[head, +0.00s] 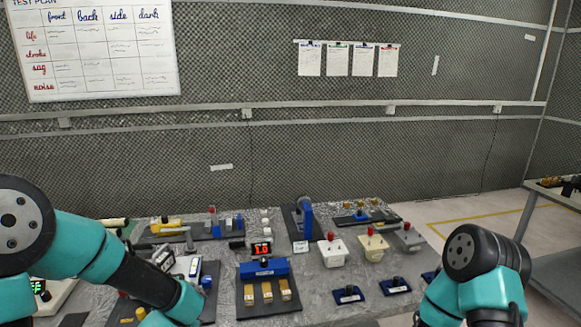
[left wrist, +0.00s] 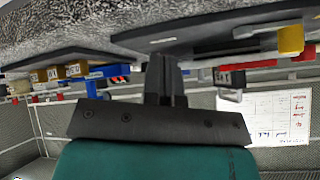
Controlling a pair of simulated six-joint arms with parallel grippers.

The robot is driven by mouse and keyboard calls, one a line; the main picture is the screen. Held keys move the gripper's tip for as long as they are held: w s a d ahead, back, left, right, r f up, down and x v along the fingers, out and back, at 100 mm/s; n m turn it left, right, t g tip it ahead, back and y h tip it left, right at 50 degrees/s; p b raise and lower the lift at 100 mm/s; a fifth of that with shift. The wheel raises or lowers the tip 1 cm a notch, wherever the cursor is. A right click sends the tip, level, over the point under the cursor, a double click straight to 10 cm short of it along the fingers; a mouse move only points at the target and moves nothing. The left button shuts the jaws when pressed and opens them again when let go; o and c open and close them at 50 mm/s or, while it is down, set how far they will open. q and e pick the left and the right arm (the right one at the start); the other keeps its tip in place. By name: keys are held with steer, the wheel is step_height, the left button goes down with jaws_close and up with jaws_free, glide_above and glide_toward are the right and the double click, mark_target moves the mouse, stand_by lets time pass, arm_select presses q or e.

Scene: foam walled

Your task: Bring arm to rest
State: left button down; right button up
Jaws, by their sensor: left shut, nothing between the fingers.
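My left gripper (left wrist: 165,72) shows in the left wrist view with its two dark fingers together and nothing between them. That view is upside down, with the bench surface along its top. In the head view my left arm (head: 130,275) reaches in from the left over the front of the bench, and its gripper is out of frame below. My right arm (head: 480,270) is at the lower right, beside the bench's right end. Its gripper is not in view.
A grey bench (head: 330,285) holds a blue fixture (head: 265,268) with brass blocks, a red display (head: 261,248), a white switch box (head: 333,252) and a beige one (head: 372,247). A side table (head: 545,210) stands right. Foam wall behind.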

arm_select(q)
steer(key=s+d+f+m+g+h, duration=0.1)
steer(key=d+f+m+h, duration=0.15)
steer(key=d, duration=0.55)
steer(key=s+d+f+m+g+h, duration=0.1)
steer(key=s+d+f+m+h, duration=0.2)
steer(key=d, duration=0.4)
steer(key=s+a+f+n+g, duration=0.3)
steer(key=s+a+f+n, duration=0.2)
steer(key=s+f, duration=0.2)
steer(key=s+a+f+n+g+y, duration=0.1)
steer(key=s+a+f+n+g, duration=0.1)
steer(key=s+a+f+n, duration=0.4)
step_height(320, 180, down, 4)
steer(key=shift+s+f+g, duration=0.1)
steer(key=shift+s+g, duration=0.3)
steer(key=shift+s, duration=0.05)
